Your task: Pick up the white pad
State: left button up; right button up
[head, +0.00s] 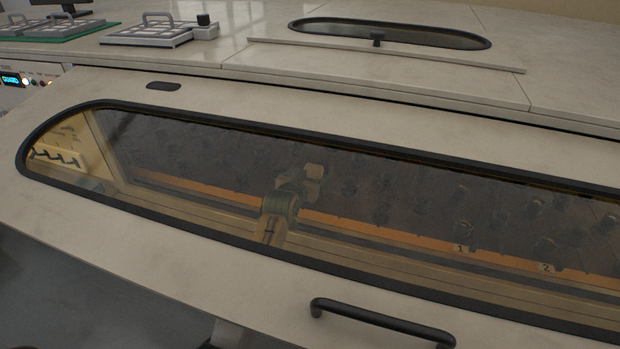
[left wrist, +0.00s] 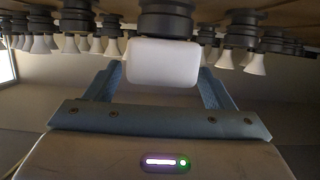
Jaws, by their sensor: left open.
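The white pad (left wrist: 163,62) is a rounded white block in the left wrist view, directly below a dark round mount (left wrist: 168,22). My left gripper (left wrist: 163,85) is open, with one blue finger on each side of the pad. Gaps show between the pad and the fingers, and I cannot tell whether either finger touches it. In the head view my left gripper (head: 312,180) shows dimly through the tinted window, inside the cabinet. Pale shapes there are too blurred to separate pad from fingers. My right gripper is in neither view.
Several white cone-shaped bulbs (left wrist: 255,62) hang from dark sockets on both sides. The cabinet's sloping front has a long black-framed window (head: 100,103) and a black handle (head: 382,322). Numbered tags (head: 461,248) mark an orange rail inside. Trays (head: 150,32) stand on top.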

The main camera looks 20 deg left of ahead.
pick_arm(q)
jog(key=shift+w+f, duration=0.1)
jog(key=shift+w, duration=0.3)
jog(key=c, duration=1)
jog(key=shift+c, duration=0.3)
